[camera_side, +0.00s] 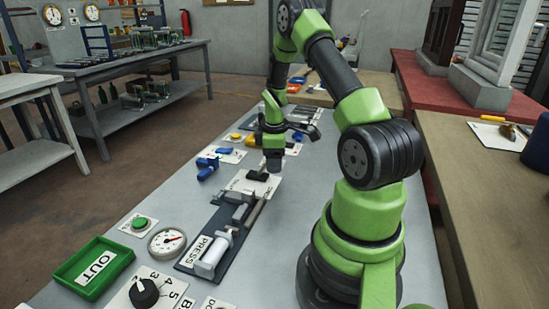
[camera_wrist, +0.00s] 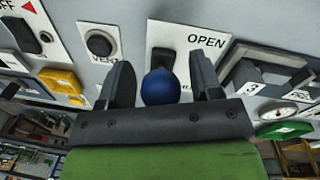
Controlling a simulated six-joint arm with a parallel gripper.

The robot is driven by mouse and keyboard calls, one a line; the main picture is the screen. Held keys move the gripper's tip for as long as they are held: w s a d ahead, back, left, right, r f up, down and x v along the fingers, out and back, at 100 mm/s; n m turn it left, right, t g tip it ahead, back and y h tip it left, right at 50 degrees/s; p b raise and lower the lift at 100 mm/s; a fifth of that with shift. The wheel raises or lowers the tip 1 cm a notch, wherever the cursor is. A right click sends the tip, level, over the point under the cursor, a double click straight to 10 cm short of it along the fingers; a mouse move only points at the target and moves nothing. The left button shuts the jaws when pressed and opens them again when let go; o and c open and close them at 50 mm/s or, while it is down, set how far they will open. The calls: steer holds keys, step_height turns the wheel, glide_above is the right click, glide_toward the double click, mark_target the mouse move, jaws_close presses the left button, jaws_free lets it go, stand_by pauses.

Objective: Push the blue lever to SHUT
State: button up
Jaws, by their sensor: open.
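The blue lever shows in the wrist view as a round blue knob (camera_wrist: 160,87) in front of a black base on a white plate (camera_wrist: 208,42) marked OPEN. The plate's other word is mostly covered. My gripper (camera_wrist: 162,72) is open, with one dark finger on each side of the knob. I cannot tell if either finger touches it. In the side view my gripper (camera_side: 272,158) points down, low over the bench, and I cannot make out the lever's knob there.
A VENT button (camera_wrist: 100,43) and a yellow part (camera_wrist: 62,80) lie left of the lever in the wrist view. In the side view, blue parts (camera_side: 207,165), a PRESS unit (camera_side: 212,252), a gauge (camera_side: 167,241) and a green OUT tray (camera_side: 93,268) stand on the bench.

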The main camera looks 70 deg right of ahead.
mark_target(258, 172)
jaws_close()
steer(key=shift+w, duration=0.1)
steer(key=w+g, duration=0.1)
steer(key=g, duration=0.1)
steer(key=w+r+g, duration=0.1)
steer(key=g, duration=0.1)
steer(key=shift+w+r, duration=0.1)
steer(key=shift+w, duration=0.2)
steer(key=shift+w+a+r+g, duration=0.1)
steer(key=shift+w+r+g, duration=0.05)
steer(key=shift+w+g, duration=1.05)
steer(key=shift+s+g, duration=0.1)
steer(key=shift+g, duration=0.4)
jaws_free()
